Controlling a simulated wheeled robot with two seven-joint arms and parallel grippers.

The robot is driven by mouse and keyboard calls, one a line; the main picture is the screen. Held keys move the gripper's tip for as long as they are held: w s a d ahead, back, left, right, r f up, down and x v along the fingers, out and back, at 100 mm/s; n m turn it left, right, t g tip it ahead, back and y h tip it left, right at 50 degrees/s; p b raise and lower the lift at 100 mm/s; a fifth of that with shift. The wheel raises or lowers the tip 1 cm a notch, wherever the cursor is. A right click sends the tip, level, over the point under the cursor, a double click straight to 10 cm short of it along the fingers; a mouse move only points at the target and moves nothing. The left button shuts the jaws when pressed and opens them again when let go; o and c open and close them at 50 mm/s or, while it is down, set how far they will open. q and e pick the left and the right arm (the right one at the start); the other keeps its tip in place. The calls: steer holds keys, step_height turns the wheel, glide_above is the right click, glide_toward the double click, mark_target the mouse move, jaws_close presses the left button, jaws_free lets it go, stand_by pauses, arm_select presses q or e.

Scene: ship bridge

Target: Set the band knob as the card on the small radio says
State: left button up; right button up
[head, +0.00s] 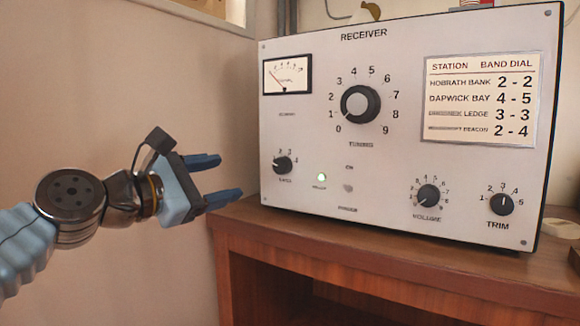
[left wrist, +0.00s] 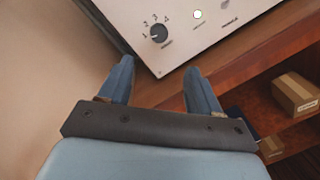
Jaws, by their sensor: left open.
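The band knob (head: 283,165) is a small black knob at the lower left of the white receiver (head: 400,185). Its caption is too blurred to read. The left wrist view also shows the knob (left wrist: 159,33) with numbers 1 to 4 around it; its pointer is too small to read surely. A card (head: 481,100) on the receiver lists stations with band and dial numbers: Hobrath Bank 2-2, Dapwick Bay 4-5, others 3-3 and 2-4. No separate small radio shows. My left gripper (head: 222,178) is open and empty, left of the knob and apart from it.
The receiver stands on a brown wooden desk (head: 350,240) with open shelves below. A cardboard box (left wrist: 297,94) lies on a shelf. A large tuning knob (head: 360,103), volume knob (head: 428,198) and trim knob (head: 501,203) share the panel. A wall is at the left.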

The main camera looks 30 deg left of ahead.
mark_target(279, 166)
arm_select(q)
steer(key=w+d, duration=0.1)
steer(key=w, duration=0.8)
steer(key=w+d, duration=0.1)
steer(key=w, duration=0.3)
steer(key=shift+w+d+r, duration=0.1)
steer(key=shift+w+d, duration=0.2)
steer(key=shift+w, duration=0.1)
steer(key=c, duration=1)
steer(key=shift+p, duration=0.3)
